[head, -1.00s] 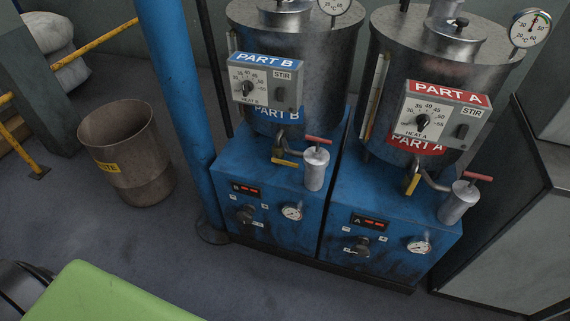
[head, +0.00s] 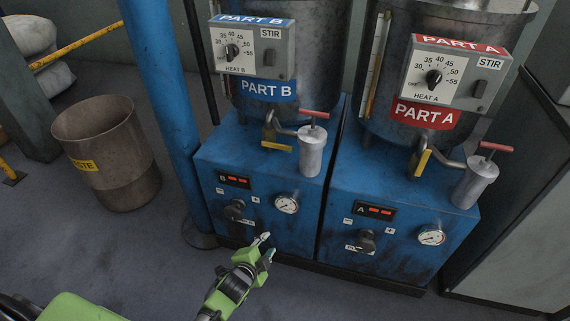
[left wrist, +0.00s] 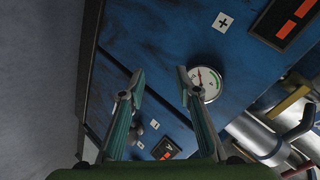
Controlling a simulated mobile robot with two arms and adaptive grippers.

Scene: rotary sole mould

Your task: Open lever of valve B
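Valve B has a yellow lever (head: 277,146) lying crosswise at the front of the PART B tank (head: 285,92), above the blue cabinet. It also shows as a yellow bar (left wrist: 290,100) at the right of the left wrist view. My left gripper (head: 267,246) is in front of the lower part of the B cabinet, well below the lever and apart from it. Its two fingers (left wrist: 160,78) are spread with nothing between them. My right gripper is not in view.
A grey cylinder with a red T-handle (head: 311,150) stands right of lever B. The B panel has a knob (head: 235,210) and a gauge (head: 287,203). Valve A's yellow lever (head: 422,163) is further right. A blue post (head: 163,90) and a waste bin (head: 108,150) stand left.

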